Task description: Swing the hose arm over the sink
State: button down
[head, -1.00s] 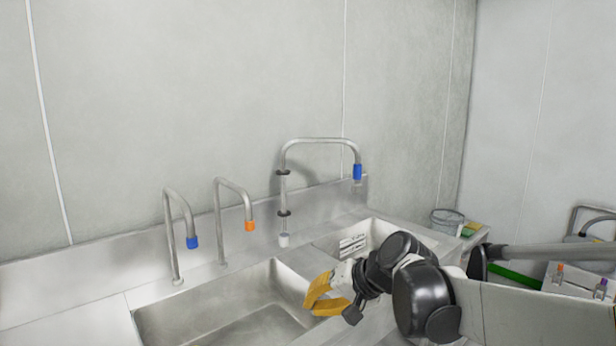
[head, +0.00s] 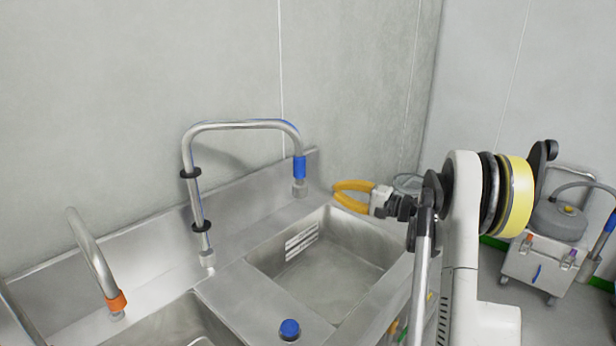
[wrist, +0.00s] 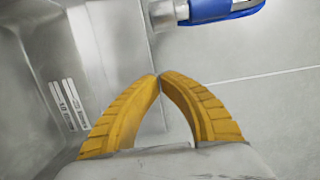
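The hose arm (head: 240,125) is a bent steel pipe held by two black rings at the back of the sink. It reaches right along the wall. Its blue end (head: 299,168) hangs near the back ledge, behind the right sink basin (head: 325,265); the blue end also shows at the top of the wrist view (wrist: 222,8). My gripper (head: 336,191) is to the right of the blue end, apart from it. In the wrist view its yellow fingers (wrist: 160,77) meet at the tips with nothing between them.
A shorter tap with an orange end (head: 116,301) stands at left over another basin (head: 175,328). A blue knob (head: 289,328) sits on the front of the divider. A grey wheeled machine (head: 542,262) stands on the floor at right. The right basin looks empty.

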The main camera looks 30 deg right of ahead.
aim_at(306, 189)
jog(key=w+a+b, duration=0.1)
jog(key=a, duration=0.1)
jog(key=w+a+b, duration=0.1)
jog(key=w+a, duration=0.1)
jog(key=a, duration=0.1)
jog(key=w+a+b, duration=0.2)
jog(key=shift+w+a+r, duration=0.1)
jog(key=shift+w+a, duration=0.05)
jog(key=shift+a, duration=0.25)
dwell(0.3)
dwell(0.3)
